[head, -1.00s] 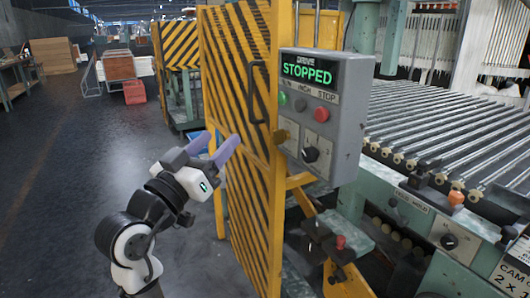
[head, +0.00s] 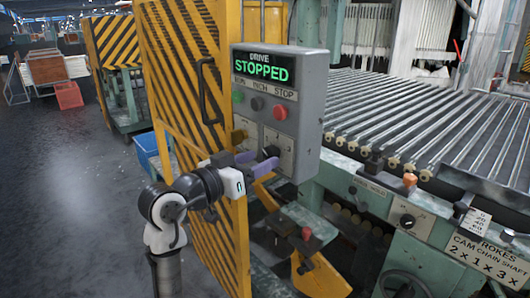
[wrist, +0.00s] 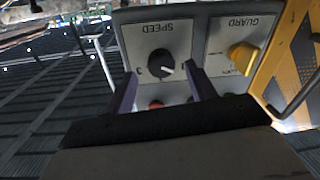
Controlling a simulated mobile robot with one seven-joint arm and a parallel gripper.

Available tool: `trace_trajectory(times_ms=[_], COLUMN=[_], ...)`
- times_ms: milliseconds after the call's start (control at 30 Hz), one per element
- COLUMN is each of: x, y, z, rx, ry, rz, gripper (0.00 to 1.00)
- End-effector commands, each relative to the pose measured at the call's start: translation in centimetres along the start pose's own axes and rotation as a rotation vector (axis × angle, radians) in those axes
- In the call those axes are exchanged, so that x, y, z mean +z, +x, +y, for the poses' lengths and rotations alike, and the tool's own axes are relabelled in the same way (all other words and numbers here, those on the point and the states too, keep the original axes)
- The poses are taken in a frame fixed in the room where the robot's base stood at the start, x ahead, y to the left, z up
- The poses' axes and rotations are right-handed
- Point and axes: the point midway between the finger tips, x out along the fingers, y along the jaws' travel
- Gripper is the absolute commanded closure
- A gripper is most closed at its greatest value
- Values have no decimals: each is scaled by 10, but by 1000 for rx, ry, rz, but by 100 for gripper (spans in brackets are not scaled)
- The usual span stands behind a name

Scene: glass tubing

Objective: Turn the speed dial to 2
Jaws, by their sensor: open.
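The speed dial (head: 272,151) is a black round knob on the lower right of the grey drive control box. In the wrist view the dial (wrist: 160,63) appears upside down under its SPEED label, with a white pointer mark toward the lower right of the picture. One numeral shows beside it; I cannot read the setting surely. My gripper (head: 254,162) is open, with its purple fingers in front of the dial panel. In the wrist view the fingers stand either side of the dial, with gaps between them and the knob. I cannot tell whether they touch the panel.
The control box (head: 315,90) reads STOPPED and carries green, black and red buttons. A yellow guard knob (wrist: 242,56) is beside the dial. A yellow-black striped guard door (head: 190,130) stands left of the box. A roller bed (head: 430,125) lies right. The floor at left is open.

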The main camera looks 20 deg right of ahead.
Motion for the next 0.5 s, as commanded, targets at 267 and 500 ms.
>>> trace_trajectory(times_ms=[267, 500], x=[0, 0], y=[28, 30], z=[0, 0], rx=[0, -1], ry=[0, 0], rz=[0, 1], gripper=[44, 44])
